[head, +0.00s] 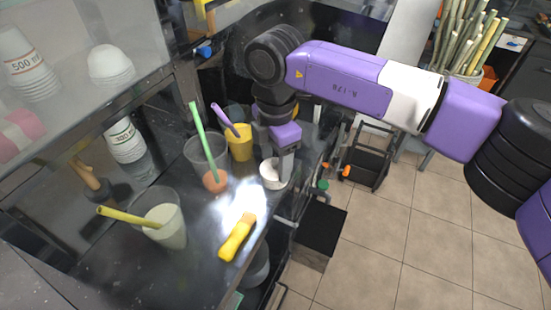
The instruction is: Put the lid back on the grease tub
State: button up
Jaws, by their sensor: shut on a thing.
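A small white round tub (272,182), which looks like the grease tub, stands on the dark metal counter near its right edge. My gripper (284,170) points down over the right side of this tub. It is shut on what seems to be the lid, at the tub's top. The fingers cover much of the held part, and lid and tub are hard to tell apart at this size. I cannot tell whether the lid touches the rim all round.
A yellow cup (240,146) with a purple stick and a clear cup (205,155) with a green straw stand left of the tub. A yellow-handled tool (237,238) and a milky drink cup (164,226) are nearer. Tiled floor (375,250) lies right.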

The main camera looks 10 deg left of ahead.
dwell(0.4)
jog(key=o, duration=1.7)
jog(key=shift+r+p, duration=2.3)
jog(key=shift+r, duration=1.25)
grip_shut()
